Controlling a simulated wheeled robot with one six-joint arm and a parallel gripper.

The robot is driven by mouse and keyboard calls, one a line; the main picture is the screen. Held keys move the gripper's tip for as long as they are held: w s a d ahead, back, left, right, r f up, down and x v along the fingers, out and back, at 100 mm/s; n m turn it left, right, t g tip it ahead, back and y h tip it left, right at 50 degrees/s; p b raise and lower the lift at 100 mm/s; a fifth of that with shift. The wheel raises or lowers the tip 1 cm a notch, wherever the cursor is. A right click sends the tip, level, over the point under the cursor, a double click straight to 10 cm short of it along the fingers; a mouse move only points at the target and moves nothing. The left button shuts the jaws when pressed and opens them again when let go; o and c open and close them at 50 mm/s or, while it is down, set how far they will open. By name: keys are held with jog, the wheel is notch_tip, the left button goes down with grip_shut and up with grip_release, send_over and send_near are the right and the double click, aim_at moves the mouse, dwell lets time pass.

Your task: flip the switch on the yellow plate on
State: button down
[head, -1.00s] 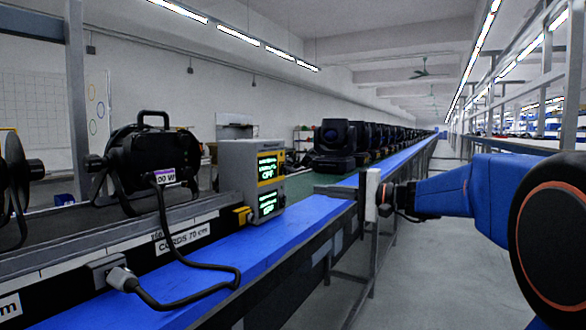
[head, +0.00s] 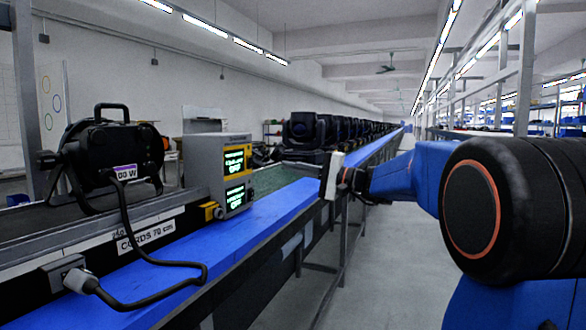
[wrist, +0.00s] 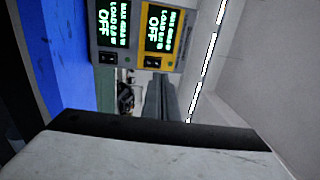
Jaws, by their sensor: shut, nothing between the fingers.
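The yellow plate (head: 237,159) is the upper panel on a grey box beside the blue bench edge. Its lit display reads OFF. In the wrist view the yellow plate (wrist: 159,36) shows at the top, with its small black switch (wrist: 153,62) under the display. Next to it a grey plate (wrist: 108,34) has its own OFF display and black switch (wrist: 107,58). My gripper (head: 323,172) is shut and empty, to the right of the box and apart from it.
A black par can (head: 110,160) stands left of the box, with a black cord (head: 150,262) looping over the blue ledge (head: 285,212). A plug (head: 78,281) sits in a socket at the front left. Several dark lamps (head: 302,130) line the bench beyond. The aisle (head: 375,235) is clear.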

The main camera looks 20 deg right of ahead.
aim_at(249, 157)
jog(key=x, duration=1.1)
jog(key=shift+a+r, duration=0.1)
